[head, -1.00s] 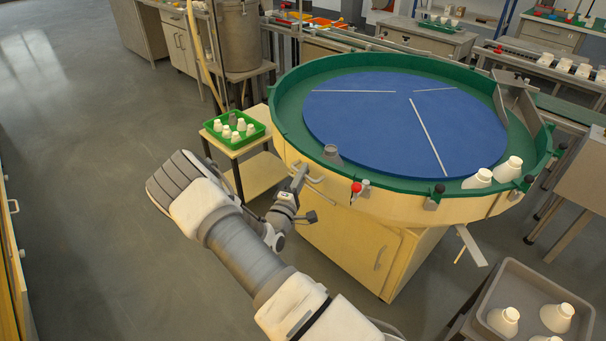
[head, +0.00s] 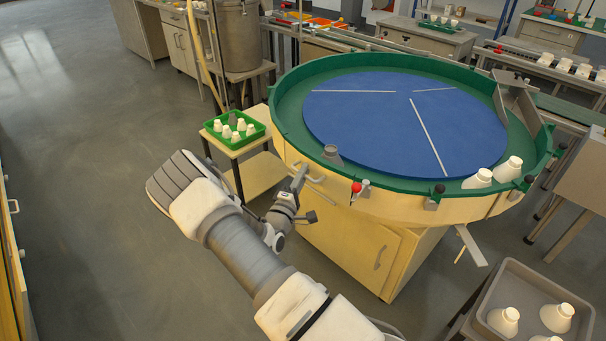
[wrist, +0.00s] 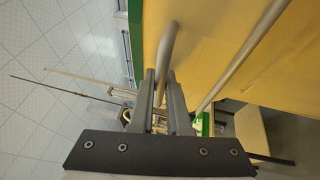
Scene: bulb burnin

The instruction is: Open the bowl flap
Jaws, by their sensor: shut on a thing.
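The round bowl (head: 405,205) has a cream outer wall, a green inner rim and a blue disc (head: 400,115) with pale strips. A grey bar handle (head: 315,179) is fixed on the wall at its near left side. My gripper (head: 299,172) is at this handle, shut on it. In the wrist view the two fingers (wrist: 162,92) close around the bent grey handle (wrist: 168,45), against the cream panel (wrist: 225,45). The flap's own edges are hard to make out, and it looks flush with the wall.
A red-knobbed latch (head: 356,188) sits on the rim right of the handle. A small table (head: 262,172) with a green tray (head: 255,133) of white bulbs stands left of the bowl. A grey bin (head: 520,275) of white bulbs is at lower right. The floor at left is clear.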

